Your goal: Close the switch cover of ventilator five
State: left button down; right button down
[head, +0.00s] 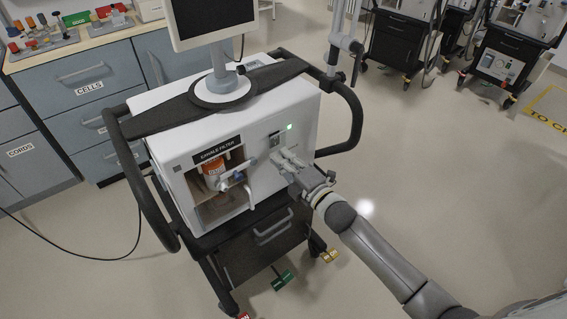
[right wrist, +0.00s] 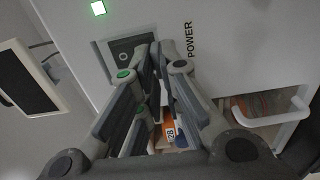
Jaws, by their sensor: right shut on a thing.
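The ventilator (head: 290,103) stands on a dark cart, with a green light (head: 289,126) lit on its front. The dark switch plate (head: 275,140) is below that light; in the right wrist view it (right wrist: 122,46) lies beside the word POWER. My right gripper (head: 281,157) is at the plate; in the right wrist view its fingertips (right wrist: 164,52) are close together at the plate's edge. It is shut on what seems to be the switch cover, largely hidden between the fingers. I cannot tell the cover's angle. My left gripper is not in view.
An open filter bay (head: 205,208) with an orange canister (head: 214,174) is left of the gripper. Black handles (head: 352,115) flank the ventilator, and a monitor (head: 213,18) stands on top. Drawers (head: 85,70) are behind left. The floor at right is clear; other carts (head: 400,45) stand behind.

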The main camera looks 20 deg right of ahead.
dwell(0.3)
jog(key=c, duration=1.6)
grip_release()
jog(key=v, duration=1.2)
